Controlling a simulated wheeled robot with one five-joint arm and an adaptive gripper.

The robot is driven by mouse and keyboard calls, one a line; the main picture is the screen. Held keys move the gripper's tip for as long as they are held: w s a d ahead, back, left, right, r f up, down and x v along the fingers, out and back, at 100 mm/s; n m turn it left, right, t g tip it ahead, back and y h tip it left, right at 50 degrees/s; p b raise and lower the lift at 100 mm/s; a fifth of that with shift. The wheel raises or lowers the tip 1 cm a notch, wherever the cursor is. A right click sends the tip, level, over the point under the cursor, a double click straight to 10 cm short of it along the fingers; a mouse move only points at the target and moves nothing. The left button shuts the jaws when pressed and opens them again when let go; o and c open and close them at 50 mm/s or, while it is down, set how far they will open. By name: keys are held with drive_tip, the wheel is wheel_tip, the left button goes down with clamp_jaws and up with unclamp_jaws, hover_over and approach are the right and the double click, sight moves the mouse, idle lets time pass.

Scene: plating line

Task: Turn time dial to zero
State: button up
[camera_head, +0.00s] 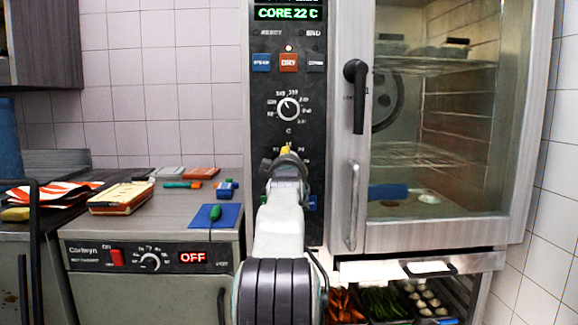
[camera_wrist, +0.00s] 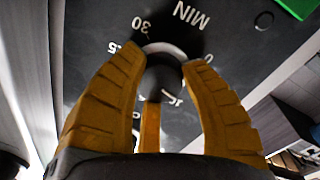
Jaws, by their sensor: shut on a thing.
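The time dial (camera_wrist: 165,78) is a dark round knob with a pale ring on the oven's black panel, with "MIN", "30" and "0" printed around it in the wrist view. My gripper (camera_wrist: 163,62) has its yellow fingers closed around the knob, one on each side and a third behind below. In the head view my gripper (camera_head: 287,153) is at the lower part of the control panel (camera_head: 262,195) and hides the time dial.
Above is another dial (camera_head: 288,108), then buttons (camera_head: 288,63) and a green display (camera_head: 288,13) reading "CORE 22 C". The oven door's handle (camera_head: 355,95) stands out close on the right. A counter (camera_head: 170,210) with small tools and cloths is on the left.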

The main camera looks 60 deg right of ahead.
drive_tip(key=shift+w+r+n, duration=0.1)
drive_tip(key=shift+r+n, duration=0.1)
drive_tip(key=shift+n, duration=0.3)
drive_tip(key=shift+a, duration=0.1)
drive_tip(key=o, duration=1.2)
drive_tip(key=shift+f, duration=0.2)
drive_tip(key=shift+o, duration=0.2)
drive_tip(key=v, duration=1.1)
drive_tip(key=shift+s+a, duration=0.2)
drive_tip(key=shift+a, duration=0.15)
